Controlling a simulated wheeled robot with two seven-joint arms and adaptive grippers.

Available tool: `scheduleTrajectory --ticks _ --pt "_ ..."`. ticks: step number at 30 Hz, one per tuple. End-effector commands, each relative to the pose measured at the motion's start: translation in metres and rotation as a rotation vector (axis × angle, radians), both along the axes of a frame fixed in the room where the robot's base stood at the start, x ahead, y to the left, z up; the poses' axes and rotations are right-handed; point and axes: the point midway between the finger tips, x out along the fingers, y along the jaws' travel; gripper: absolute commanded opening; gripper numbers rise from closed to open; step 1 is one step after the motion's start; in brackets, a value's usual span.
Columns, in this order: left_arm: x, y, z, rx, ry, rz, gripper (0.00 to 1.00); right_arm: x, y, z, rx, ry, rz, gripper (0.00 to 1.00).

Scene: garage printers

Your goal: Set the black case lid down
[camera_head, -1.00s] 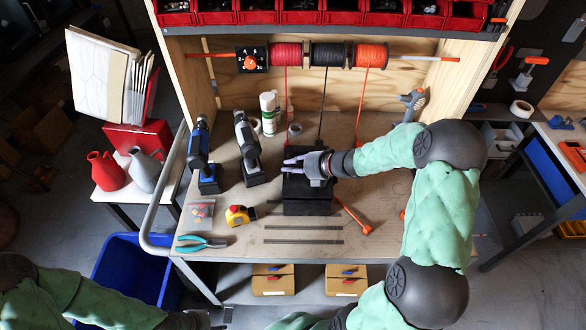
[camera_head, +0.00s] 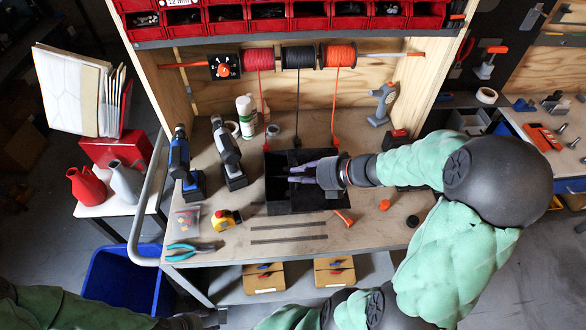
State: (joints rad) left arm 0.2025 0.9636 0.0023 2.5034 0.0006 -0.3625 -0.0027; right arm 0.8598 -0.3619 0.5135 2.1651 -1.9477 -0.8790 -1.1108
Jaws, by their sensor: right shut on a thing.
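The black case (camera_head: 281,206) stands on the workbench, and a dark hollow shows in its left part. My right gripper (camera_head: 296,172) comes in from the right over the case, shut on the black case lid (camera_head: 332,202). The lid lies over the right part of the case; black on black, its edges are hard to tell, and I cannot tell whether it touches anything below. My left gripper (camera_head: 205,318) shows only in part at the bottom edge, away from the bench; its fingers are unclear.
Two drill-like tools (camera_head: 228,152) stand left of the case. A yellow tape measure (camera_head: 226,219), teal pliers (camera_head: 190,247) and flat dark strips (camera_head: 288,232) lie in front. An orange-ended tool (camera_head: 343,217) lies close to the case's right front. Filament spools (camera_head: 298,57) hang behind.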

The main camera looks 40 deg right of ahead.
Motion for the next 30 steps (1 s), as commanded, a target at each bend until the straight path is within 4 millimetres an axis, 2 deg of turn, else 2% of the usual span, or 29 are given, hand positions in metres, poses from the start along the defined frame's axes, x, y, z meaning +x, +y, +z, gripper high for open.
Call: scheduleTrajectory --ticks 5,12,15,20,23,30 --pt "0.000 0.000 -0.029 0.000 0.000 0.000 0.50 -0.006 -0.037 -0.031 0.000 0.004 -0.103 0.00" --pt "0.000 0.000 -0.067 0.000 0.001 0.000 0.50 -0.020 -0.099 -0.070 -0.003 0.008 -0.273 0.00" --pt "0.000 0.000 -0.076 0.000 0.000 0.000 0.50 -0.027 -0.117 -0.080 -0.005 0.009 -0.324 0.00" --pt "0.000 0.000 -0.084 0.000 0.000 0.000 0.50 -0.032 -0.134 -0.087 -0.008 0.009 -0.368 0.00" --pt "0.000 0.000 -0.087 0.000 0.000 0.000 0.50 -0.028 -0.143 -0.092 -0.007 0.009 -0.375 0.00" --pt "0.000 0.000 -0.101 0.000 0.000 0.000 0.50 0.001 -0.181 -0.114 -0.008 0.007 -0.372 0.00"
